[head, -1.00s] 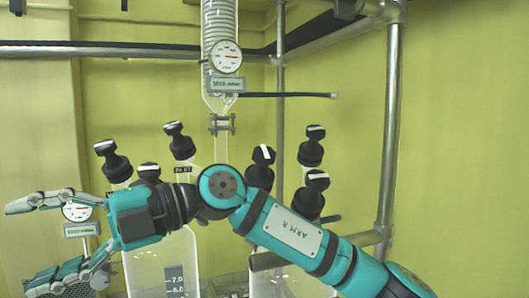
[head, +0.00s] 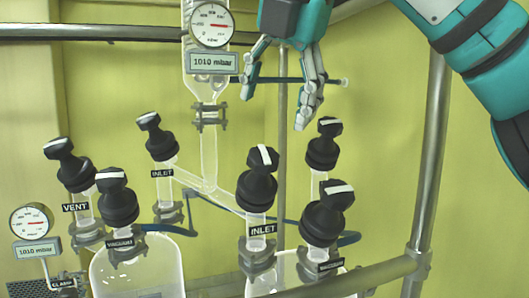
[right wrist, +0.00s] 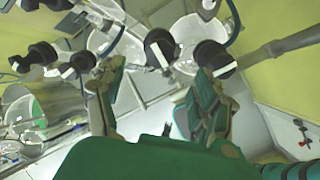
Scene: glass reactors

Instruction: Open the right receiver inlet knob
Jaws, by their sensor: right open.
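The right receiver's inlet knob (head: 257,183) is black with a white stripe on its top. It stands above the right-hand INLET label (head: 262,230), and the stripe runs steeply, close to upright in the picture. My right gripper (head: 275,106) is above this knob in the head view, its fingers spread, pointing down and apart from it. In the right wrist view a black knob with a white stripe (right wrist: 160,46) shows ahead, between my two spread fingers (right wrist: 158,72); it looks like the same inlet knob. My left gripper is in neither view now.
Close by are two more right-side knobs, the vacuum knob (head: 326,212) and a rear one (head: 323,145). The left receiver has its own inlet knob (head: 157,138), vent knob (head: 70,165) and vacuum knob (head: 117,200). A gauge (head: 211,25) and metal rails (head: 425,190) flank the space.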

